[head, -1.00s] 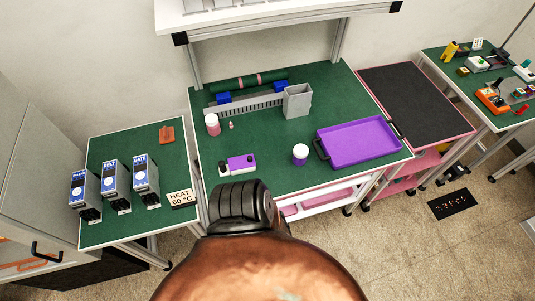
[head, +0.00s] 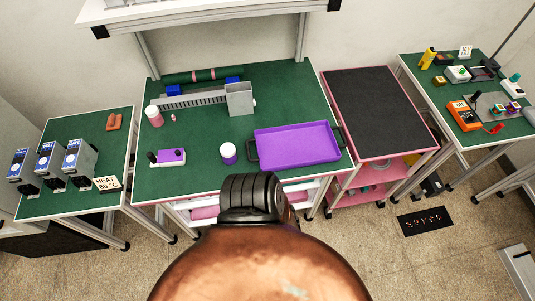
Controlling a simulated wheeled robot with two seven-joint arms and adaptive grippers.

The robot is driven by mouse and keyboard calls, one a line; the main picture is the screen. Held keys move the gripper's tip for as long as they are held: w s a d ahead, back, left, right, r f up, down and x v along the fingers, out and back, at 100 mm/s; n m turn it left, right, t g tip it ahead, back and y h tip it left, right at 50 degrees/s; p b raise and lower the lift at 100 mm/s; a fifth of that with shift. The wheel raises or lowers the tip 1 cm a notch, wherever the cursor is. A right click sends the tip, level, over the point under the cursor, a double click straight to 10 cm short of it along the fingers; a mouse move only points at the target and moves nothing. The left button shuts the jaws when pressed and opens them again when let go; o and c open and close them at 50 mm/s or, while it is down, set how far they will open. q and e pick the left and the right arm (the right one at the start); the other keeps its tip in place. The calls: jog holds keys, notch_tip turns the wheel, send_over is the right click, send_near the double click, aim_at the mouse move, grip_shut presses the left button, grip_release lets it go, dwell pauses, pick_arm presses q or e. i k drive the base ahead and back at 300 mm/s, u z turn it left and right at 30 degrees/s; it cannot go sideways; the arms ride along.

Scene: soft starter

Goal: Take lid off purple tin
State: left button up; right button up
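A small purple tin (head: 228,156) with a white lid (head: 228,148) stands upright on the green bench top (head: 200,190), near its front edge. The lid appears to sit on the tin. The tin is just left of a purple tray (head: 298,143). Neither of my grippers shows in the head view. Part of my own body fills the bottom middle and hides some of the bench's front edge.
A purple and white device (head: 168,157) lies left of the tin. A grey metal bin (head: 240,99) and a pink jar (head: 154,117) stand behind. A pink cart (head: 375,112) with a black top adjoins the bench on the right.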

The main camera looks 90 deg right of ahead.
aim_at(232, 160)
jog(key=k, duration=1.6)
jog(key=z, duration=1.5)
